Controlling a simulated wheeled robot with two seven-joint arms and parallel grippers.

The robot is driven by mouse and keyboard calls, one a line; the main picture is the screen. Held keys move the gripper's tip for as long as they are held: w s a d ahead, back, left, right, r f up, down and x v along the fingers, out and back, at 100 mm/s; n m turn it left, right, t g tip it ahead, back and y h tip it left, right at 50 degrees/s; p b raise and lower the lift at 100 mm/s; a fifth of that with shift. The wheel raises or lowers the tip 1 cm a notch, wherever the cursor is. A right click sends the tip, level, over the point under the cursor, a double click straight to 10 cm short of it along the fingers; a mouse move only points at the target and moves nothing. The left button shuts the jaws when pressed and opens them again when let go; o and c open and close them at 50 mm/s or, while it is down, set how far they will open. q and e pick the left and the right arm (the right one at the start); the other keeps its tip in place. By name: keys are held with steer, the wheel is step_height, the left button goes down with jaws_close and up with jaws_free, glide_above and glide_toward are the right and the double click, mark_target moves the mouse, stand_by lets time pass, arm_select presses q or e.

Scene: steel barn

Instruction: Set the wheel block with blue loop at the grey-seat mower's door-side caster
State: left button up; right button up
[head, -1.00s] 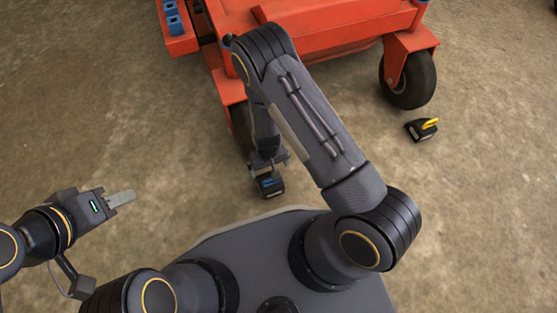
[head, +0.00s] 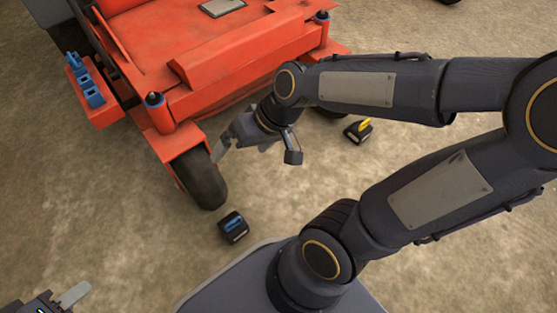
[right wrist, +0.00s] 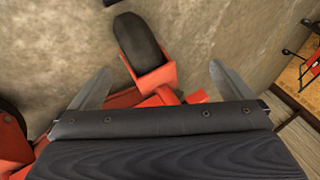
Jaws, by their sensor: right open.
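The wheel block with blue loop (head: 233,228) lies on the floor in front of the mower's near caster wheel (head: 200,180), with a small gap visible between them. The caster also shows in the right wrist view (right wrist: 140,40). The orange mower (head: 225,60) fills the upper left; its seat is out of view, so I cannot tell its colour. My right gripper (head: 240,152) is open and empty, beside the caster and away from the block; its spread fingers show in the right wrist view (right wrist: 160,68). My left gripper (head: 72,297) is at the lower left edge, partly cut off.
A second wheel block with a yellow loop (head: 358,131) lies on the floor to the right, beside my right arm. A blue part (head: 86,82) sits on the mower's left side. The floor left of the caster is clear.

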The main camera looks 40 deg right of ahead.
steer(key=s+d+r+t+h, duration=0.1)
steer(key=s+d+r, duration=0.1)
steer(key=s, duration=0.7)
steer(key=shift+r+t, duration=0.3)
steer(key=shift+r, duration=0.05)
steer(key=shift+w+d+r, duration=0.1)
